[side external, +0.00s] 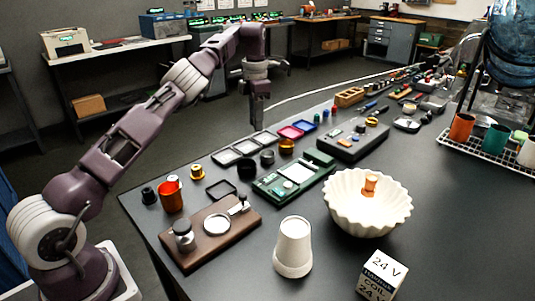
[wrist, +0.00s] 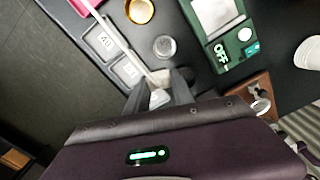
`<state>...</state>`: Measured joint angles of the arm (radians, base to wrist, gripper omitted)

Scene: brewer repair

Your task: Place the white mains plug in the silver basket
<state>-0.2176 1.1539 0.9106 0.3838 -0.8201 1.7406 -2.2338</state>
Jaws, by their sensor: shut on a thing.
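My gripper (side external: 257,119) points down above the far edge of the table, near the flat trays. In the wrist view its fingers (wrist: 160,92) are shut on a small white thing, the white mains plug (wrist: 158,98), mostly hidden between them. A white cable (wrist: 118,40) runs from it, and also shows in the side view (side external: 320,92). I cannot tell for sure which thing is the silver basket. A small round grey metal-looking cup (wrist: 165,47) stands just beyond the fingers. A silver ring-like dish (side external: 217,225) sits on a brown board.
Flat trays (wrist: 105,42) lie beside the fingers. A green meter (side external: 291,176) stands near them, also in the wrist view (wrist: 222,50). A white fluted bowl (side external: 340,215), a white cup (side external: 293,250) and a wire rack (side external: 450,141) stand further right.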

